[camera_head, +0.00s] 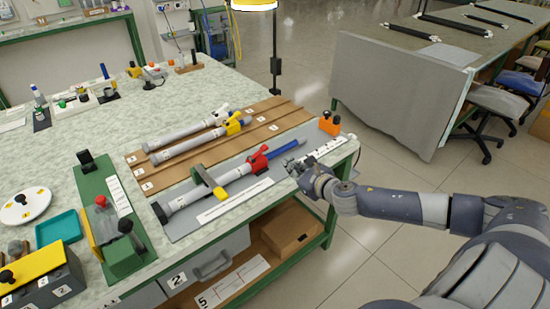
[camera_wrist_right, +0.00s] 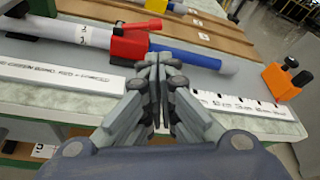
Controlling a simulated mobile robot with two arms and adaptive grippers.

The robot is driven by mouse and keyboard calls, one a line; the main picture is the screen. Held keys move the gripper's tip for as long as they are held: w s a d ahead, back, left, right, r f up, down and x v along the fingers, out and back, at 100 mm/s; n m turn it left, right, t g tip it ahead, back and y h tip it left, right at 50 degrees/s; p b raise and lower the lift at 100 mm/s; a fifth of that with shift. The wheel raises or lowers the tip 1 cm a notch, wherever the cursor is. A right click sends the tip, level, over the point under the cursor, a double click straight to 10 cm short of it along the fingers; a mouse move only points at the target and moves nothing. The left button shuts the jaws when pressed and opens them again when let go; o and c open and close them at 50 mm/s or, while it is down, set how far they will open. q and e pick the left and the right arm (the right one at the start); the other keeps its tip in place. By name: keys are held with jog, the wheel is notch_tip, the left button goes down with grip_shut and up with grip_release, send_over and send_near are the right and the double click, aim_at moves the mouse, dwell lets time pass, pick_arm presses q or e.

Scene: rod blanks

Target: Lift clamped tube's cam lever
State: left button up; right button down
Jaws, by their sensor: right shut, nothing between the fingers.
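The clamped tube (camera_head: 200,194) lies on a grey mat near the front edge of the bench, under a dark clamp with a yellow part (camera_head: 215,190). A red cam lever (camera_head: 258,158) on a red collar sits where the grey tube meets its blue inner rod (camera_head: 286,149). In the right wrist view the red lever (camera_wrist_right: 140,25) lies along the top of the collar (camera_wrist_right: 130,46). My right gripper (camera_head: 290,164) is shut and empty, in front of the blue rod and apart from the lever; its fingers (camera_wrist_right: 158,62) show together in the wrist view. My left gripper is not in view.
An orange block (camera_head: 329,124) stands at the bench's right corner. A green fixture (camera_head: 112,220) is at left. White printed strips lie along the front.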

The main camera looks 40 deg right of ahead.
send_near(269, 155)
jog(key=x, duration=0.4)
jog(key=shift+w+d, duration=0.1)
jog(key=shift+w, duration=0.2)
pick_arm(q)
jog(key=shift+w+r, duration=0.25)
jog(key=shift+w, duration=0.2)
pick_arm(e)
jog(key=shift+x, duration=0.85)
pick_arm(q)
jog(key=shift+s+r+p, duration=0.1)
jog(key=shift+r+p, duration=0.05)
jog(key=shift+p, duration=0.2)
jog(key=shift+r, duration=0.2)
pick_arm(e)
jog(key=shift+r+n, duration=0.2)
jog(key=shift+n, duration=0.1)
